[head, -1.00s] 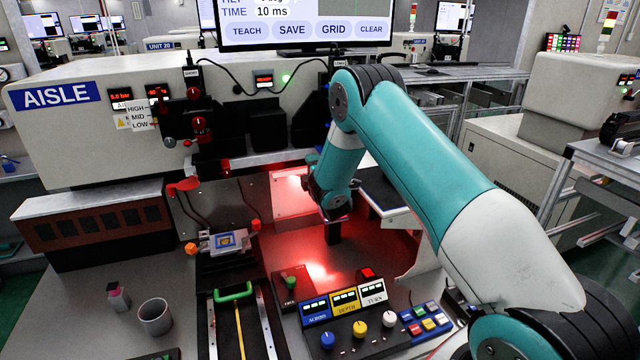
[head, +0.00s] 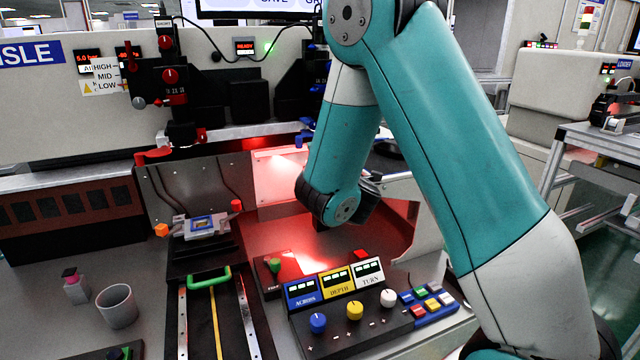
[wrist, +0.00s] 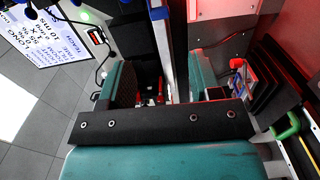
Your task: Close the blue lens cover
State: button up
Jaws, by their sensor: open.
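A small blue part (head: 304,138), which looks like the blue lens cover, shows in the head view just left of my forearm, below the right-hand dark camera unit. My arm hides most of that area, and I cannot tell how far the cover is swung. My gripper (wrist: 160,78) shows in the wrist view with its two teal jaws apart and no object clearly between them. In the head view my wrist is in front of and below the blue part, over the red-lit work area, and the fingertips are hidden.
A control box (head: 350,310) with blue, yellow and white knobs stands in front. A slide with a green handle (head: 209,278) and a grey cup (head: 117,305) are to the left.

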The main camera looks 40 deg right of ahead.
jog(key=shift+b+v, duration=0.35)
jog(key=shift+v, duration=0.5)
jog(key=shift+r, duration=0.1)
jog(key=c, duration=0.3)
jog(key=w+r+m+g+h+p, duration=0.1)
jog(key=m+p, duration=0.1)
jog(key=w+d+r+m+g+h+p, duration=0.1)
jog(key=r+p, duration=0.1)
jog(key=w+r+m+h+p, duration=0.1)
jog(key=w+m+p, duration=0.1)
jog(key=p, duration=0.1)
jog(key=shift+w+d+r+m+g, duration=0.1)
jog(key=shift+d+r+m+g, duration=0.05)
jog(key=shift+d+m+g, duration=0.2)
grip_shut()
jog(key=w+a+r+m+g+y+p, duration=0.2)
jog(key=w+a+r+m+g+p, duration=0.4)
jog(key=a+m+g+p, duration=0.7)
jog(key=w+d+f+n+t+p, duration=0.2)
jog(key=d+f+p, duration=0.5)
jog(key=d, duration=0.5)
jog(key=shift+w+f+t, duration=0.45)
jog(key=shift+w+f, duration=0.6)
jog(key=shift+f, duration=0.1)
